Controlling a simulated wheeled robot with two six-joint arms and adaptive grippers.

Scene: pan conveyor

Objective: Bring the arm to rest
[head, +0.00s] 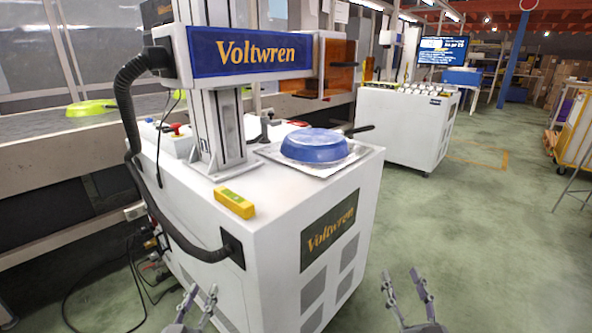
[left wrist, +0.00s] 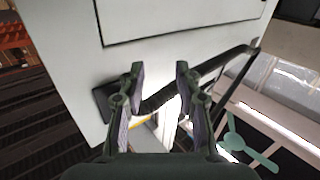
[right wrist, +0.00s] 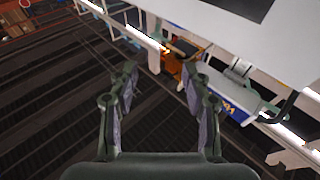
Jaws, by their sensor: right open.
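My left gripper (head: 198,300) is in the lower part of the head view, in front of the white Voltwren machine cabinet, low beside its front face. In the left wrist view its two fingers (left wrist: 158,90) stand apart with nothing between them. My right gripper (head: 403,285) is at the bottom of the head view, to the right of the cabinet, over the green floor. In the right wrist view its fingers (right wrist: 159,95) stand apart and empty. Neither gripper touches anything that I can see.
The white cabinet (head: 250,240) carries a blue pan (head: 314,146) on a flat plate, with a dark handle pointing right. A yellow device (head: 234,203) lies near its edge. A conveyor (head: 60,150) with a yellow-green pan stands left.

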